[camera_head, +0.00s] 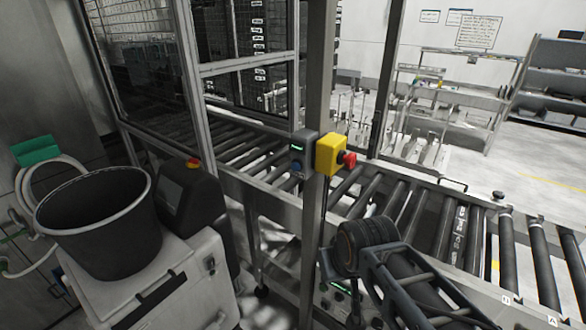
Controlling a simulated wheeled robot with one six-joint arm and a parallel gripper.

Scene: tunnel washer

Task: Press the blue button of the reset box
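The reset box is a grey box (306,146) fixed to the steel post, left of a yellow box. It has a small lit green strip on its upper front. The blue button (296,166) is low on its front face and looks small and dark blue. My dark arm reaches in from the bottom right, its thick round joint below and right of the box. My gripper cannot be made out, and nothing of mine touches the box.
The yellow box (328,155) with a red mushroom button (349,159) sits right beside the reset box. A roller conveyor (420,210) runs behind the post. A black bucket (100,240) stands on a white cabinet at left, beside a dark console (190,205).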

